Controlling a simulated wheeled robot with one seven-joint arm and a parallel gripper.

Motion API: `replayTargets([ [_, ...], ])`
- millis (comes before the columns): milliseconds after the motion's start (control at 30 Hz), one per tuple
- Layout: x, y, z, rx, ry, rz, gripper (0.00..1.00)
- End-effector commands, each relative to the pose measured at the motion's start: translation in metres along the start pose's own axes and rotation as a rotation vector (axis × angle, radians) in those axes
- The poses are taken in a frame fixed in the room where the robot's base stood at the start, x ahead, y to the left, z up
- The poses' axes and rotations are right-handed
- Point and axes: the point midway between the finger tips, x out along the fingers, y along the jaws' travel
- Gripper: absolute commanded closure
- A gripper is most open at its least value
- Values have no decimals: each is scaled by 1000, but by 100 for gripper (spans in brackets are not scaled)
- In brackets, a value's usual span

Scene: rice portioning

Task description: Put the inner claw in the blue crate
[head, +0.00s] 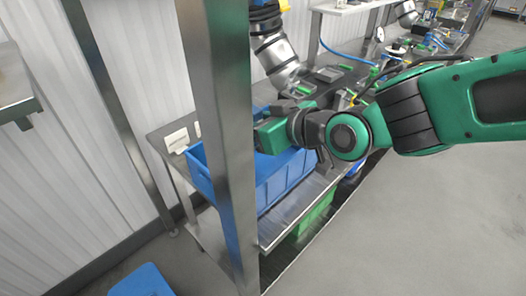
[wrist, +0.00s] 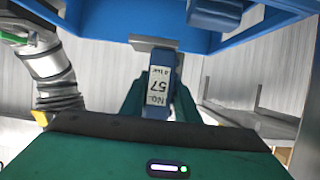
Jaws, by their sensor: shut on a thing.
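The blue crate (head: 279,186) stands on a metal shelf behind a steel post that hides part of it. Its blue wall also crosses the top of the wrist view (wrist: 112,27). The claw is hidden in the head view.
The steel post (head: 222,150) stands close in front of the crate. A small white-labelled box (head: 177,139) sits left of the crate. A green crate (head: 312,214) is below the shelf. A cluttered bench (head: 345,75) lies behind. A dark blue object (wrist: 215,12) shows by the crate.

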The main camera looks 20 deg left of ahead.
Motion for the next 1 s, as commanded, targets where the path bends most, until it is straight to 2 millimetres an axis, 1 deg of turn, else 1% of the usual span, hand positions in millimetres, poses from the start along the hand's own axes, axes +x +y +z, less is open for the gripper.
replayTargets([
  [33,6,10,5,4,-2,2,100],
  [100,13,23,10,5,-2,3,100],
  [300,35,57,26,4,-1,3,100],
  [400,44,73,32,3,0,3,100],
  [500,52,85,37,2,2,2,100],
  [600,56,92,40,1,2,3,100],
  [767,60,94,45,1,2,1,100],
  [1000,71,94,72,2,0,0,100],
])
